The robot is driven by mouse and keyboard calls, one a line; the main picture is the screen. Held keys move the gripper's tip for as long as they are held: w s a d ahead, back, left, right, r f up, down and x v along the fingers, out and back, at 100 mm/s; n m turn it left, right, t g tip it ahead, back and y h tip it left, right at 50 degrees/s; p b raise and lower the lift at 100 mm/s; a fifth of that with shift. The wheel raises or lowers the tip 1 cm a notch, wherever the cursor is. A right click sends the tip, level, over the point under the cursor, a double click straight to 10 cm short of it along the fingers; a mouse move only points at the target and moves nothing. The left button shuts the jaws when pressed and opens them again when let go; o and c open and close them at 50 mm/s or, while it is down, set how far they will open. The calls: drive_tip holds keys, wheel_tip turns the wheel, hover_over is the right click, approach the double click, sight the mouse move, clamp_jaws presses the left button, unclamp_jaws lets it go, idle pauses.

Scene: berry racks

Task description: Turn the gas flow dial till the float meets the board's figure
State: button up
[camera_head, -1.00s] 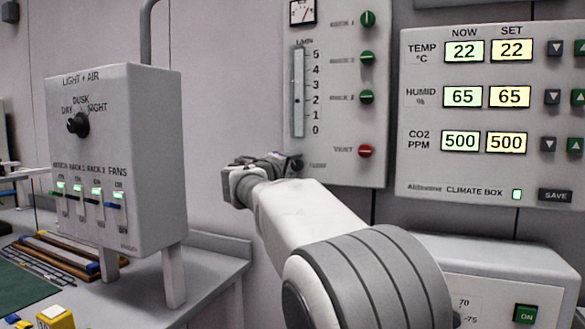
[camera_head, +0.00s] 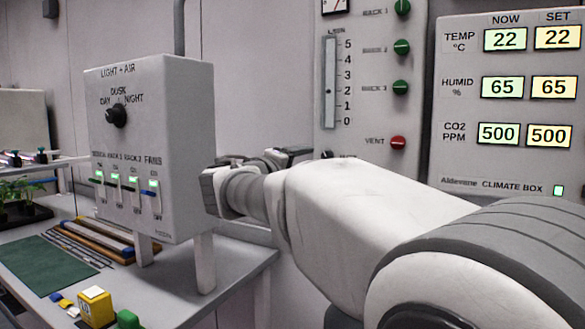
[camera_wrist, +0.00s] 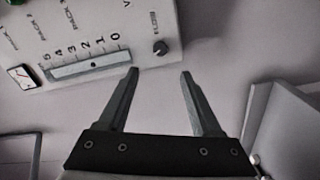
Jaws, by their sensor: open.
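The gas flow dial is a small dark knob (camera_wrist: 161,47) at the lower end of the flow panel (camera_wrist: 215,8); in the head view my arm mostly hides it. The upright flow tube (camera_head: 330,50) has a 0 to 5 scale. A small dark mark in it, perhaps the float (camera_head: 329,93), sits near 2. My gripper (camera_wrist: 159,72) is open and empty, its two fingers pointing toward the panel. The knob lies just beyond the fingertips, between their lines, apart from them. No board with a flow figure can be made out.
Green knobs (camera_head: 401,47) and a red vent knob (camera_head: 398,143) line the panel's right side. The climate box (camera_head: 500,187) hangs right of it. The light and air box (camera_head: 180,150) stands left, close to my wrist, on a bench with colored blocks (camera_head: 95,306).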

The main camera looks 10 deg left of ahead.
drive_tip(key=v, duration=0.5)
drive_tip(key=shift+s+a, duration=0.1)
drive_tip(key=shift+s, duration=0.05)
drive_tip(key=s+d+f+m+g, duration=0.2)
drive_tip(key=s+d+f+g, duration=0.3)
drive_tip(key=d, duration=0.5)
drive_tip(key=s+d+f+m+g, duration=0.3)
drive_tip(key=s+d+f, duration=0.4)
drive_tip(key=d, duration=0.4)
drive_tip(key=s+d+f+m+g+y, duration=0.1)
drive_tip(key=s+f+m+g+y, duration=0.35)
drive_tip(key=s+f, duration=1.05)
wheel_tip(320, 180, up, 29)
drive_tip(key=s+t+y+p, duration=0.1)
drive_tip(key=s+y+p, duration=0.1)
drive_tip(key=p, duration=2.5)
drive_tip(key=shift+a, duration=0.3)
